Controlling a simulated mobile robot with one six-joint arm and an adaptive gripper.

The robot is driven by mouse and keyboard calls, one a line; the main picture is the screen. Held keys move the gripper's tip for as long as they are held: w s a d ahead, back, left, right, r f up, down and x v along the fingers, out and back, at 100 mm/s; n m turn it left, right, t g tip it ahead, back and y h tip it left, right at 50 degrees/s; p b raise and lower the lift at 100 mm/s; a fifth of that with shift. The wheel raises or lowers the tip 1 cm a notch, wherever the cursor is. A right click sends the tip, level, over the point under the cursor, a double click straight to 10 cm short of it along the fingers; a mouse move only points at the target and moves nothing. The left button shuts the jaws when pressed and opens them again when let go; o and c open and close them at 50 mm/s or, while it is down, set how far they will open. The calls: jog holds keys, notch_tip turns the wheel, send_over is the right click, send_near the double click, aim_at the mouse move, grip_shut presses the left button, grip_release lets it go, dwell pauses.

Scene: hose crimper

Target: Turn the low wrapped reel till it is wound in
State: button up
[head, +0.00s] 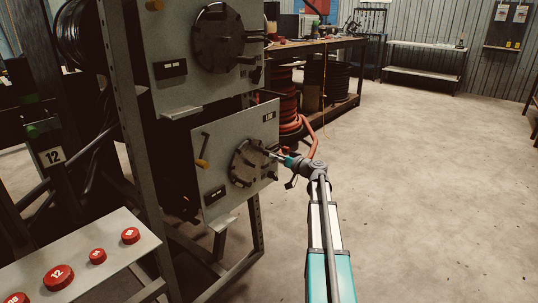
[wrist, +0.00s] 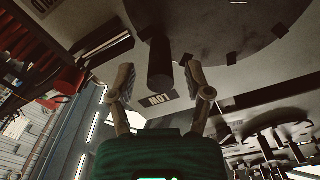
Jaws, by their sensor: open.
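The low reel is a dark round disc (head: 246,164) on the lower grey panel (head: 212,150); its underside edge fills the top of the wrist view (wrist: 235,25). A dark cylindrical handle (wrist: 160,65) sticks out from it. My gripper (head: 276,155) is at the right side of the disc. In the wrist view my gripper (wrist: 160,80) is open, with one finger on each side of the handle and gaps visible. A small plate reading LOW (wrist: 157,100) shows behind. The handle's far end is hidden.
A second dark disc (head: 217,38) sits on the upper panel. Red-capped buttons (head: 58,277) lie on a shelf at the lower left. Orange hose coils (head: 287,105) stand behind. The floor at right is clear.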

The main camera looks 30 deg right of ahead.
aim_at(265, 152)
jog(key=shift+x, duration=2.2)
grip_shut()
jog(key=shift+d, duration=0.1)
